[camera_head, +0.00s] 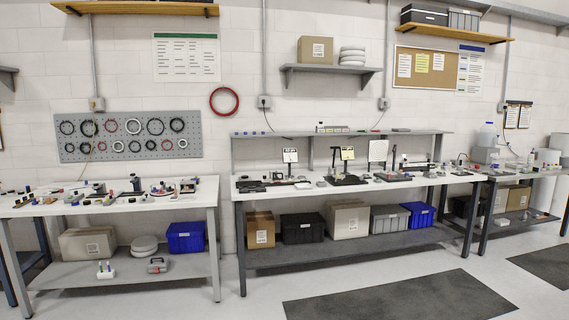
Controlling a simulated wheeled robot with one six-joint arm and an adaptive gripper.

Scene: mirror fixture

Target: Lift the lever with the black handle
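My gripper is not in view. I cannot pick out the lever with the black handle for certain; the fixtures are small and far away. A small dark upright piece (136,183) stands on the left bench among other small fixtures. On the middle bench, a black fixture (346,180) sits below a small sign, and a thin dark upright part (394,157) rises further right. Whether any of these is the lever cannot be told at this size.
The left bench (130,207) and the middle bench (262,192) stand against the wall with a gap between them. A third bench (549,171) stands at the right. Boxes and bins fill the lower shelves. Open floor (255,297) and a dark mat (400,297) lie in front.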

